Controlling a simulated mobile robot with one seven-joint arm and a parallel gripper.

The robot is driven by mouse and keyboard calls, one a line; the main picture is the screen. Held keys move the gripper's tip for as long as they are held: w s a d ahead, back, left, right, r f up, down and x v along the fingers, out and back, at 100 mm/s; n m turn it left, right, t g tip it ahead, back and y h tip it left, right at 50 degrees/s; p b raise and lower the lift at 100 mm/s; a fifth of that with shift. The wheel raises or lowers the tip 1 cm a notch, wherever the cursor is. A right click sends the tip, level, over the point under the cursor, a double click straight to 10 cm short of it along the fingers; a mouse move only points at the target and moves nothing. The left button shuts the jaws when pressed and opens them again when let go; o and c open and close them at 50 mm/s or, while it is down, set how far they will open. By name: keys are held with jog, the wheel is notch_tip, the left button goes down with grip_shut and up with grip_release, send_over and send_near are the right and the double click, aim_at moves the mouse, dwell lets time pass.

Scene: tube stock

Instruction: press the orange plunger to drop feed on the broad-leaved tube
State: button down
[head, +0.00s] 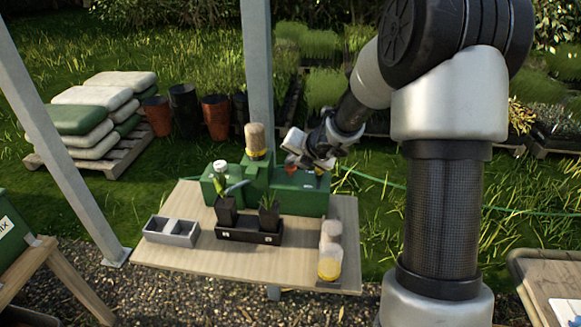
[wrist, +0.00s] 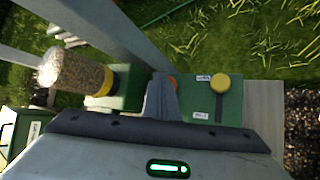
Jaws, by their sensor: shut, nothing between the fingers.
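The green feeder (head: 300,200) stands at the back of the wooden table. Its orange plunger (head: 291,171) shows just under my gripper (head: 296,160). In the wrist view the plunger (wrist: 173,82) is partly hidden by the shut fingers (wrist: 161,88). My gripper is shut and empty; whether it touches the plunger I cannot tell. Two dark plant tubes stand in a black rack (head: 249,235) in front of the feeder. The left tube (head: 226,211) has a wider-looking leaf, and the right tube (head: 268,217) has thin, spiky leaves.
A grey divided tray (head: 172,231) is at the table's left, and a yellow-banded jar (head: 329,252) at front right. A post (head: 257,60) stands behind.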

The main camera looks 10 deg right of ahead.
aim_at(292, 169)
jog(key=shift+f+b, duration=0.45)
jog(key=shift+f, duration=0.2)
dwell(0.5)
jog(key=shift+r+p, duration=1.2)
jog(key=shift+r, duration=0.1)
notch_tip(292, 169, up, 5)
jog(key=p, duration=0.5)
